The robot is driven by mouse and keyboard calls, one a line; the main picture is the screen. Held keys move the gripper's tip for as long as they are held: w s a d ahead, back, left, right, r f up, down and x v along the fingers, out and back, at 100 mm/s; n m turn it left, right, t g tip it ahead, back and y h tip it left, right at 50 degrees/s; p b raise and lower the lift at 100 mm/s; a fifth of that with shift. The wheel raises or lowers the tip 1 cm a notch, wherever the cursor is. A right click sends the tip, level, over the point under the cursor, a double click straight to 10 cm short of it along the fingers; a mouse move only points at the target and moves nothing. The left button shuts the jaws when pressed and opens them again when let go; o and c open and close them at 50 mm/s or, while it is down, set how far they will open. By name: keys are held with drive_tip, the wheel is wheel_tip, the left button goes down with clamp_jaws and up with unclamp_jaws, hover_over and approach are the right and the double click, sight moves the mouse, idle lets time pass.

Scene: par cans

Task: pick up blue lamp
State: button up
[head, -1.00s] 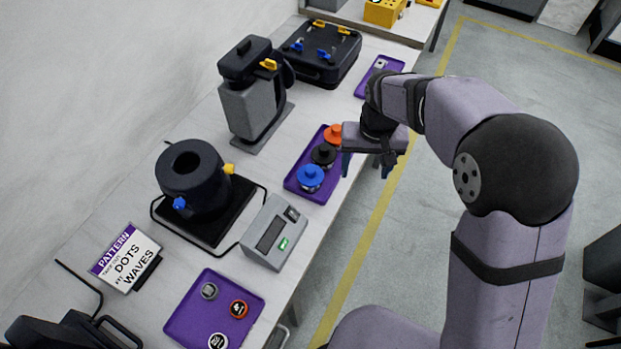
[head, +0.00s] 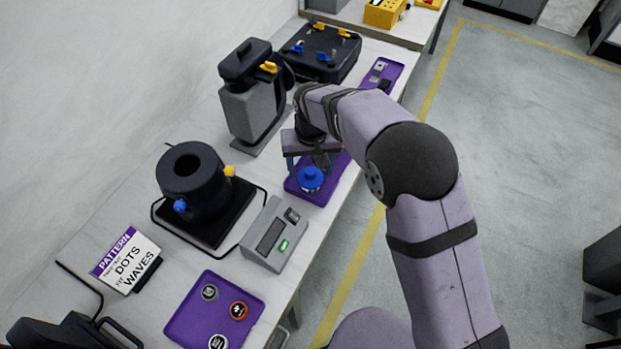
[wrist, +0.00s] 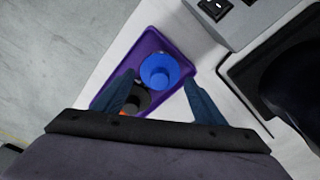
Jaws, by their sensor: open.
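The blue lamp (head: 311,179) is a round, knobbed piece standing on a purple tray (head: 318,198) near the table's front edge. In the wrist view the blue lamp (wrist: 158,71) lies just beyond and between the fingertips. My gripper (head: 312,163) is open and empty above the tray, pointing down. In the wrist view my gripper's (wrist: 160,85) two blue fingers are spread apart. A black lamp (wrist: 138,99) sits beside the blue one, partly behind the left finger. Only a sliver of an orange lamp (wrist: 124,113) shows; my gripper hides both in the head view.
A grey box with a green button (head: 275,236) stands close to the tray. A grey stand with a black head (head: 250,100) and a black cylinder (head: 191,178) stand behind. Another purple tray (head: 190,326) holds small discs. The floor side is free.

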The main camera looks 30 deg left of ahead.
sight(311, 177)
drive_tip(key=shift+w+a+f+p, duration=0.1)
drive_tip(key=shift+f+p, duration=0.45)
drive_tip(key=shift+f, duration=0.75)
drive_tip(key=shift+w+f+p, duration=0.1)
drive_tip(key=shift+f+p, duration=0.45)
drive_tip(key=shift+f, duration=0.75)
drive_tip(key=c, duration=1)
drive_tip(key=shift+o, duration=0.2)
drive_tip(key=shift+r, duration=0.15)
wheel_tip(311, 177, up, 10)
drive_tip(key=b, duration=0.2)
drive_tip(key=shift+b, duration=0.35)
